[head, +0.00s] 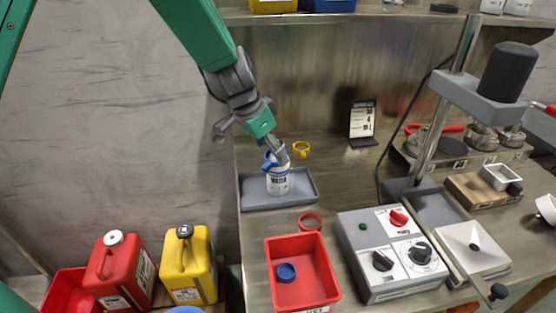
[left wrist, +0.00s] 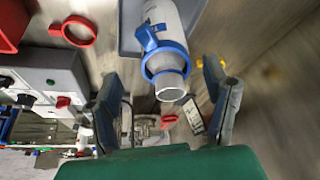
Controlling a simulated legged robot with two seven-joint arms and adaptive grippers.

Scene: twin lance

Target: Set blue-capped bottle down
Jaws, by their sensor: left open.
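The bottle (head: 279,183) is white with a dark label and blue at its neck. It stands upright on a grey tray (head: 310,195) at the back left of the bench. My left gripper (head: 273,156) is at the bottle's top, coming down from the upper left. In the left wrist view the gripper (left wrist: 163,78) is open, with one finger on each side of the bottle's neck and a gap to both. There the bottle (left wrist: 163,20) shows a blue collar with a side loop and a pale round mouth. My right gripper is not in view.
A red bin (head: 303,255) holding a blue cap (head: 285,272) stands in front of the tray. A red ring (head: 310,221) and a yellow ring (head: 301,149) lie nearby. A grey control box (head: 372,270) is at right. Red (head: 120,270) and yellow (head: 188,265) jugs stand at lower left.

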